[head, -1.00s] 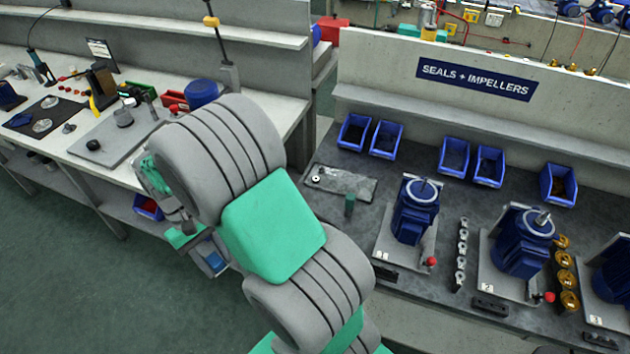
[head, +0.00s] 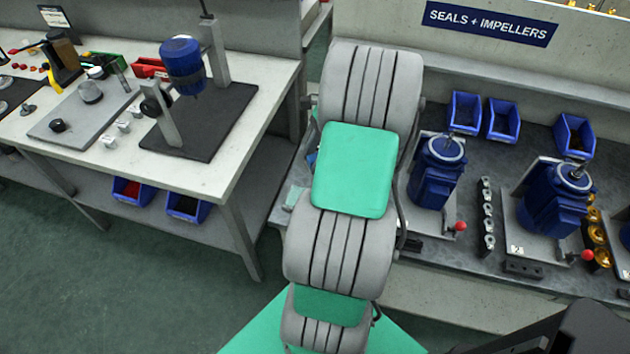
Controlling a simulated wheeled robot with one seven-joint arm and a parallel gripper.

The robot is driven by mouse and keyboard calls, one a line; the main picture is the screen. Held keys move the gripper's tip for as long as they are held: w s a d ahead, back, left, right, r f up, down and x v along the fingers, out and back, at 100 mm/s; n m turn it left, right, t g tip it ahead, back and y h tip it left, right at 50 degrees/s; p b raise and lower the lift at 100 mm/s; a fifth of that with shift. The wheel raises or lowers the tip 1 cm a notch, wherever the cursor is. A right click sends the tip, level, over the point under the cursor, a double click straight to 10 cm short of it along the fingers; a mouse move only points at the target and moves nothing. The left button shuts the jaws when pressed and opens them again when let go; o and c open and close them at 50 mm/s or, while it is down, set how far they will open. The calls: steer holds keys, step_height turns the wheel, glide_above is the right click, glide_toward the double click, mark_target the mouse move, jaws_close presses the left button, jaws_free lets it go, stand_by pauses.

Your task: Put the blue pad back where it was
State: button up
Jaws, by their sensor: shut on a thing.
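My gripper is hidden behind my own grey and green arm, which fills the middle of the head view and reaches toward the right bench (head: 262,205). Whether the jaws are open or shut does not show. I cannot make out the blue pad. A small sliver of blue shows at the arm's left edge, too little to identify. A blue motor on plate 1 (head: 438,172) stands just right of my arm. Another blue motor on plate 2 (head: 553,212) stands farther right.
Blue bins (head: 465,112) line the bench's back under the "SEALS + IMPELLERS" sign (head: 490,22). Red-knobbed levers (head: 587,255) stand by the motors. On the left, a white table (head: 215,172) carries a blue-headed press (head: 183,66) on a black base. Green floor is open at lower left.

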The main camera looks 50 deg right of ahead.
steer(key=s+d+m+t+h+b, duration=0.2)
steer(key=s+d+m, duration=0.5)
steer(key=d+m, duration=0.1)
steer(key=w+f, duration=0.3)
steer(key=w, duration=0.1)
steer(key=w+f, duration=0.3)
steer(key=w, duration=0.1)
steer(key=w+a+f, duration=0.1)
steer(key=w+f, duration=0.3)
steer(key=shift+w, duration=0.35)
steer(key=shift+w+f, duration=0.15)
steer(key=shift+f, duration=0.75)
steer(key=shift+w+f, duration=0.15)
steer(key=shift+f, duration=0.75)
steer(key=o, duration=1.2)
steer(key=shift+f, duration=0.1)
